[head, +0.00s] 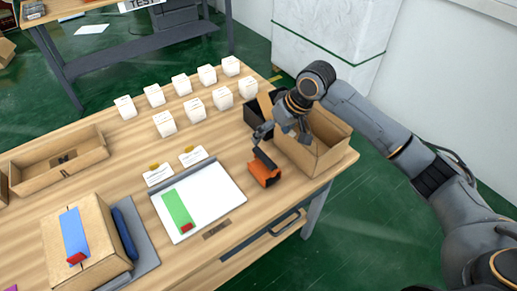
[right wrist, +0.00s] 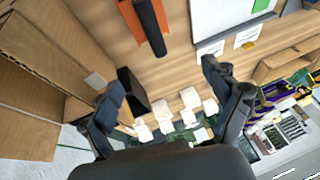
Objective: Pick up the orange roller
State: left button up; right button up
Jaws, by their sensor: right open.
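The orange roller (head: 265,173) lies on the wooden table, right of the white tray and near the front edge. Its dark handle (head: 264,156) points toward the back. In the right wrist view the roller (right wrist: 132,20) shows at the top, its dark handle (right wrist: 151,28) beyond my fingertips. My right gripper (head: 284,133) is open and empty, above the table behind the roller and beside the open cardboard box. Its spread fingers also show in the right wrist view (right wrist: 165,84), apart from the roller. My left gripper is not in view.
The open cardboard box (head: 328,150) stands close at the right. A small black box (head: 257,113) is beside it. Several white cubes (head: 195,109) stand behind. The white tray (head: 222,186) holds a green strip (head: 178,208). A taped box (head: 97,232) is front left.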

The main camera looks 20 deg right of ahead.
jog(key=p, duration=0.1)
send_near(262, 164)
jog(key=shift+x, duration=0.75)
jog(key=x, duration=0.3)
jog(key=shift+f, duration=0.15)
jog(key=x, duration=0.5)
jog(key=shift+w+p, duration=0.1)
jog(key=shift+p, duration=0.3)
jog(key=shift+f, duration=0.1)
jog(key=c, duration=0.9)
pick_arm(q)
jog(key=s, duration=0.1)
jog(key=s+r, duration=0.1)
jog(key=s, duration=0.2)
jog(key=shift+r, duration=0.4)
pick_arm(e)
jog(key=shift+c, duration=0.8)
